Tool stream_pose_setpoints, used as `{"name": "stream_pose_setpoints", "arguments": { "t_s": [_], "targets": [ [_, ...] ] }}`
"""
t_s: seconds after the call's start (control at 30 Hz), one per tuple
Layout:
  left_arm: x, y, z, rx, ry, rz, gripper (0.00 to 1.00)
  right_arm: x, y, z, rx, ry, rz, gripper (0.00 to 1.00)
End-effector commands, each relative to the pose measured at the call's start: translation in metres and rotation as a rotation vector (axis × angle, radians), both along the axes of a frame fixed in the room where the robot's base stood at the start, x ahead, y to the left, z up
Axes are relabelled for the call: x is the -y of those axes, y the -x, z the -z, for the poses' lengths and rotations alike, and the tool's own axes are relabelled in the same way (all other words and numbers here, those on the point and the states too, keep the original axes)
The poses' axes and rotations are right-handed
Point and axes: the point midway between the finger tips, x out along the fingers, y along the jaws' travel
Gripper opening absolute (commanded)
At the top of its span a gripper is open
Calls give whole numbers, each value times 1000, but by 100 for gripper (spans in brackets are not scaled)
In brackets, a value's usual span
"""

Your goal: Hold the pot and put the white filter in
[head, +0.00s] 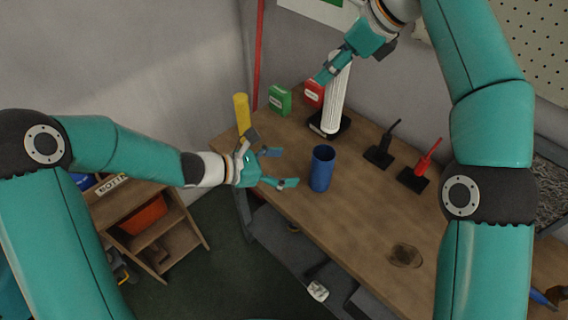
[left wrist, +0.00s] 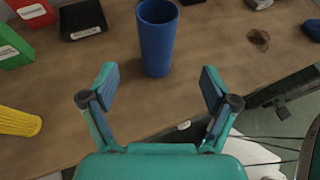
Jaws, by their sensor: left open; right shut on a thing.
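The blue pot (head: 322,168) stands upright on the table, its open top up. It also shows in the left wrist view (left wrist: 157,40). My left gripper (head: 279,168) is open and empty beside the pot on its left. In the left wrist view its fingers (left wrist: 158,88) point toward the pot, which stands beyond the tips, not between them. My right gripper (head: 335,66) is shut on the upper part of the white pleated filter (head: 336,105), held upright. The filter overlaps the black stand (head: 343,128) in the head view. The stand looks bare in the left wrist view (left wrist: 83,20).
A yellow cylinder (head: 242,113), a green box (head: 279,100) and a red box (head: 313,93) stand at the back left of the table (head: 350,215). Black (head: 378,156) and red (head: 413,179) tools on stands are right of the pot. The table's front edge is near.

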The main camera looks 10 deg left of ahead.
Motion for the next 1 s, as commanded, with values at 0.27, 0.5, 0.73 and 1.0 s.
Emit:
{"name": "stream_pose_setpoints", "arguments": {
  "t_s": [0.27, 0.5, 0.73, 1.0],
  "targets": [
    [17, -15, 3, 4, 20, -14, 87, -1, 0, 0, 1, 0, -1, 0],
    [50, -37, 20, 3, 18, -13, 87, -1, 0, 0, 0, 0, -1, 0],
    [77, -56, 34, 3, 17, -14, 87, -1, 0, 0, 0, 0, -2, 0],
    [89, -65, 41, 5, 16, -16, 87, -1, 0, 0, 0, 0, -2, 0]
  ]
}}
